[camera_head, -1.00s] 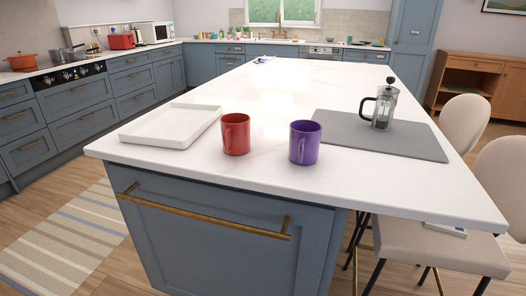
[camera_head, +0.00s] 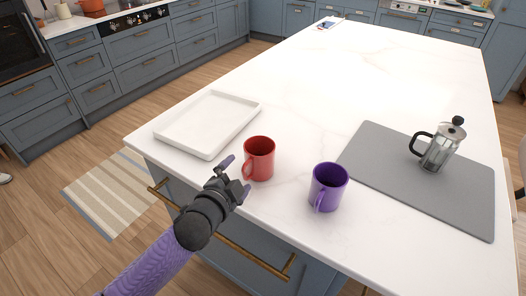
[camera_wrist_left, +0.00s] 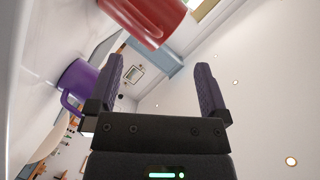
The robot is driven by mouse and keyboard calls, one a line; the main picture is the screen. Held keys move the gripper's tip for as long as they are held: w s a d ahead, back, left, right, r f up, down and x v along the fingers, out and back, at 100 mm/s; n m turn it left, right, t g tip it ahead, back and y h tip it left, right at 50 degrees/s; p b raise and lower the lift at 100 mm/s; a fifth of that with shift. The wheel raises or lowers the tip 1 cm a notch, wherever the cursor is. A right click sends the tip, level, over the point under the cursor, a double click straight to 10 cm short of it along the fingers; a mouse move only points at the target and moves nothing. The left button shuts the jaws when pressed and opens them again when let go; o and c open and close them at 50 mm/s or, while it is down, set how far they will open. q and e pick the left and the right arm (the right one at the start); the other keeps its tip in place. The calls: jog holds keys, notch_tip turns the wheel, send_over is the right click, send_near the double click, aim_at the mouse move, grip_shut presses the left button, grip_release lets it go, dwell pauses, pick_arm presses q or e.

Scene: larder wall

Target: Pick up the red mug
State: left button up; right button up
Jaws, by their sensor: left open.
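The red mug (camera_head: 259,159) stands upright on the white island top near its front edge, its handle toward the lower left. It also shows at the top of the left wrist view (camera_wrist_left: 150,18), ahead of the fingers. My left gripper (camera_head: 237,174) is open and empty, just left of the red mug and close to its handle side. In the left wrist view its two fingers (camera_wrist_left: 158,90) are spread apart with nothing between them. A purple mug (camera_head: 328,187) stands right of the red mug, and shows at the left in the wrist view (camera_wrist_left: 77,86). My right gripper is not in view.
A white tray (camera_head: 160,135) lies left of the red mug. A grey mat (camera_head: 390,185) with a French press (camera_head: 440,147) on it lies to the right. The back middle of the island top (camera_head: 330,80) is clear. A brass handle (camera_head: 250,258) runs along the island front.

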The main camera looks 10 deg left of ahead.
aim_at(246, 163)
pick_arm(q)
jog(key=b+x, duration=0.1)
jog(key=x, duration=0.2)
jog(key=f+b+x, duration=0.1)
jog(key=x, duration=0.2)
jog(key=shift+a, duration=0.15)
jog(key=shift+w+r, duration=0.1)
jog(key=shift+w, duration=0.05)
jog(key=shift+r, duration=0.1)
jog(key=c, duration=1.2)
grip_shut()
